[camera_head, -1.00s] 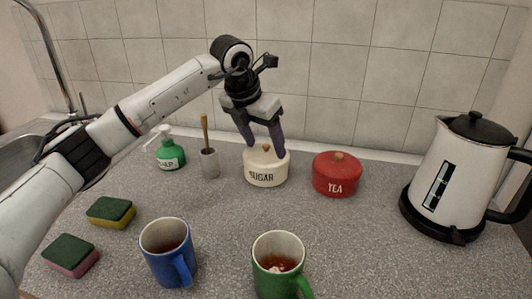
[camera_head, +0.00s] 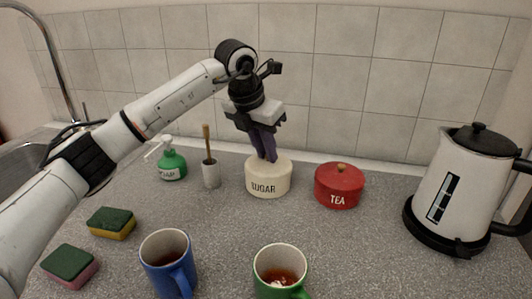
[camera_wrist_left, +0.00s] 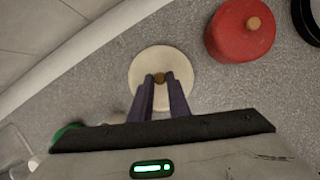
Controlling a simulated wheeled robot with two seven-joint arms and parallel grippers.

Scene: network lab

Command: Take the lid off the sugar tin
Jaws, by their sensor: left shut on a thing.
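The cream sugar tin (camera_head: 268,182), marked SUGAR, stands upright on the counter near the wall. Its cream lid (camera_wrist_left: 143,63) shows from above in the left wrist view, with a small brown knob (camera_wrist_left: 159,78) at its middle. My left gripper (camera_head: 268,158) points down at the lid from above. Its purple fingers are shut on the knob, as the left wrist view also shows (camera_wrist_left: 160,84). In the head view the fingers hide the knob. The lid appears to sit on the tin; I cannot make out a gap. My right gripper is not in view.
A red tea tin (camera_head: 338,186) stands close to the right. A white kettle (camera_head: 463,190) is farther right. A pot with a wooden-handled brush (camera_head: 211,173) and a green soap bottle (camera_head: 172,164) stand left. Blue (camera_head: 168,265) and green (camera_head: 280,270) mugs are in front. Open counter lies between.

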